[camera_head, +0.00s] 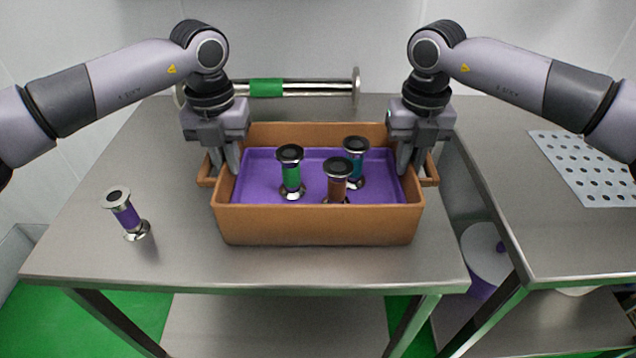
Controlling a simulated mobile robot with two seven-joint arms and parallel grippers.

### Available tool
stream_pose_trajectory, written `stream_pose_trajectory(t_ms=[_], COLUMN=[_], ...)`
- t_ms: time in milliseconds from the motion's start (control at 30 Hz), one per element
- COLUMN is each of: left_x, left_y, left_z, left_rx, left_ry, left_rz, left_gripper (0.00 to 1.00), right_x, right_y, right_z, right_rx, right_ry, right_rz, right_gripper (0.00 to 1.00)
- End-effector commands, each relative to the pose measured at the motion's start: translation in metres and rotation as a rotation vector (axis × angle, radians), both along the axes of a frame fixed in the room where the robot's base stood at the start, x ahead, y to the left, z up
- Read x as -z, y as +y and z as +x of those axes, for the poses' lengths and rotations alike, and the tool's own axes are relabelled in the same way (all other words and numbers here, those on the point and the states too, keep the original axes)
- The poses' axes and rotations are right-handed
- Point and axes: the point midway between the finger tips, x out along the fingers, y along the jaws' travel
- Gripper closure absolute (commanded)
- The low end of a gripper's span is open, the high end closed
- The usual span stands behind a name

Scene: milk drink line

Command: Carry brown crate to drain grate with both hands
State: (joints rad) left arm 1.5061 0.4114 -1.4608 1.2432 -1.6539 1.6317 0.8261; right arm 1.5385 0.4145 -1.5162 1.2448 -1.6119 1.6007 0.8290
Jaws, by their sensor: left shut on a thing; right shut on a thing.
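The brown crate (318,224) stands on the steel table in front of me, with a handle on its left and right sides. A purple lining or tray covers its inside, and 3 metal spools stand in it: one with a green band (291,174), one brown (337,186), one teal (355,165). My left gripper (226,165) is shut on the crate's left side by the handle. My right gripper (409,165) is shut on its right side by the handle. The perforated drain grate (590,167) lies on the right-hand table.
A spool with a purple band (127,215) stands on the table left of the crate. A long metal pipe with a green band (267,88) lies behind the crate. A gap separates the two tables, with a white and purple container (487,262) below. The right-hand table's front is clear.

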Motion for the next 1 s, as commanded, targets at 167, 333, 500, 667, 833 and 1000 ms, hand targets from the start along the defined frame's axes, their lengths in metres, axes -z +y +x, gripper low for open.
stream_pose_trajectory(t_ms=[167,333,500,667,833,1000], left_x=[-0.0013,-0.0014,-0.0015,-0.0016,-0.0051,-0.0098], left_y=[0.0,0.0,0.0,0.0,-0.0005,-0.0005], left_z=[0.0004,0.0004,0.0005,0.0005,0.0011,0.001], left_rx=[0.0,-0.001,0.0,0.0,0.0,0.0], left_ry=[-0.002,-0.002,-0.002,-0.002,-0.006,-0.005], left_rz=[-0.001,-0.001,-0.001,-0.001,-0.004,-0.003], left_gripper=[1.0,1.0,1.0,1.0,1.0,1.0], right_x=[-0.0008,-0.0009,-0.001,-0.001,-0.0045,-0.0094], right_y=[-0.0001,-0.0001,-0.0001,-0.0001,0.0003,0.0003], right_z=[0.0003,0.0003,0.0004,0.0004,0.001,0.0009], right_rx=[0.001,0.001,0.001,0.001,0.001,0.001], right_ry=[-0.001,-0.001,-0.001,-0.001,-0.005,-0.004], right_rz=[0.0,0.001,0.001,0.001,0.003,0.003], right_gripper=[1.0,1.0,1.0,1.0,1.0,1.0])
